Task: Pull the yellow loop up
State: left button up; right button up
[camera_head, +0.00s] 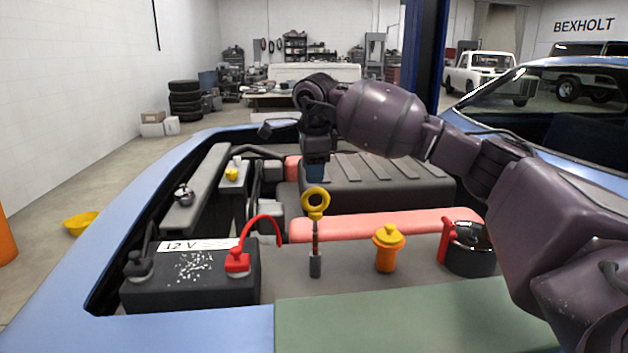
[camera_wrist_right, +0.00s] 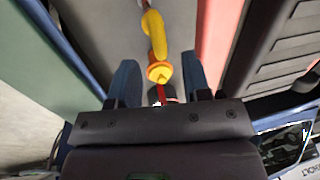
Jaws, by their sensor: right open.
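The yellow loop (camera_head: 316,203) is a ring on top of a thin upright stick that rises from a grey base in the engine bay. In the right wrist view the loop (camera_wrist_right: 153,35) is seen nearly edge-on, a little beyond the fingertips and roughly in line with the space between them. My right gripper (camera_head: 315,172) points down just above the loop. It is open, with its two blue fingers (camera_wrist_right: 160,75) apart and nothing clasped. My left gripper is in neither view.
A black battery (camera_head: 190,285) with a red cable stands left of the loop. An orange capped reservoir (camera_head: 386,252) and a black cap with a red handle (camera_head: 468,250) stand right. A salmon hose (camera_head: 385,224) runs behind. A green cover (camera_head: 410,320) lies in front.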

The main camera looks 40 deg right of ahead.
notch_tip(320, 180, up, 6)
jog(key=s, duration=0.1)
jog(key=shift+a+p, duration=0.25)
jog(key=shift+p, duration=0.15)
